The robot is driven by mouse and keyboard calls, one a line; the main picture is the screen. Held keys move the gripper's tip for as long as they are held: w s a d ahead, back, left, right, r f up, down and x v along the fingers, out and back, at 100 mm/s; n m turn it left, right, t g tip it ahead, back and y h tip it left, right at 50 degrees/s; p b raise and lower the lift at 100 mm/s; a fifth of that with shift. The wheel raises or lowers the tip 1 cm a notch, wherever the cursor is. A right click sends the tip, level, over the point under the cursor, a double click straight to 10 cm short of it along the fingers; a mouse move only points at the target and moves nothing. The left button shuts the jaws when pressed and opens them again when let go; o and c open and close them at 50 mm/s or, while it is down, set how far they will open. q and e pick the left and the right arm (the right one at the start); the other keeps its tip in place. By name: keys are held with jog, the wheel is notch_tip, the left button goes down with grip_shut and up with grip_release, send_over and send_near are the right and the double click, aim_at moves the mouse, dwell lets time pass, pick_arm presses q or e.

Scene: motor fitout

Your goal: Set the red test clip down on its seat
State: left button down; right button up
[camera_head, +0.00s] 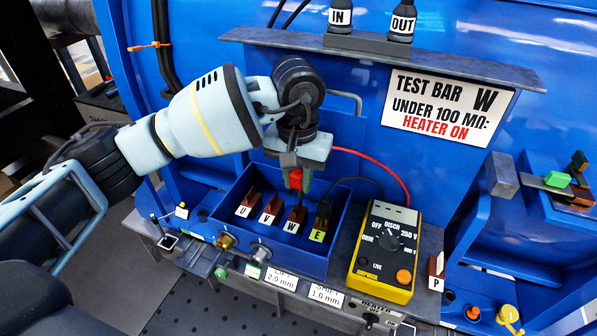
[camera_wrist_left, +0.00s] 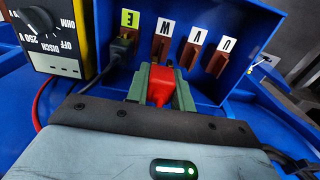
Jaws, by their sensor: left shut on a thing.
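My left gripper (camera_head: 296,172) is shut on the red test clip (camera_head: 295,182), which also shows between the green fingers in the left wrist view (camera_wrist_left: 160,88). The gripper points down into the blue terminal box (camera_head: 343,222). The clip is in line with the brown bar marked W (camera_head: 297,212), which also shows in the wrist view (camera_wrist_left: 161,48). I cannot tell whether clip and bar touch. A red lead (camera_head: 385,165) runs from behind the gripper to the yellow tester (camera_head: 384,265). My right gripper is not in view.
Brown bars U (camera_head: 249,199) and V (camera_head: 271,206) stand left of W. Bar E (camera_head: 322,215) carries a dark clip on a black lead. A grey shelf (camera_head: 450,72) overhangs behind. A sign (camera_head: 447,104) reads "TEST BAR W".

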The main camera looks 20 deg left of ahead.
aim_at(298, 205)
pick_arm(q)
notch_tip(298, 205, down, 3)
jog(key=shift+r+b, duration=0.2)
jog(key=shift+b, duration=0.3)
jog(key=shift+f, duration=0.3)
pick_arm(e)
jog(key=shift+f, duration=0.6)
pick_arm(q)
jog(key=shift+b, duration=0.35)
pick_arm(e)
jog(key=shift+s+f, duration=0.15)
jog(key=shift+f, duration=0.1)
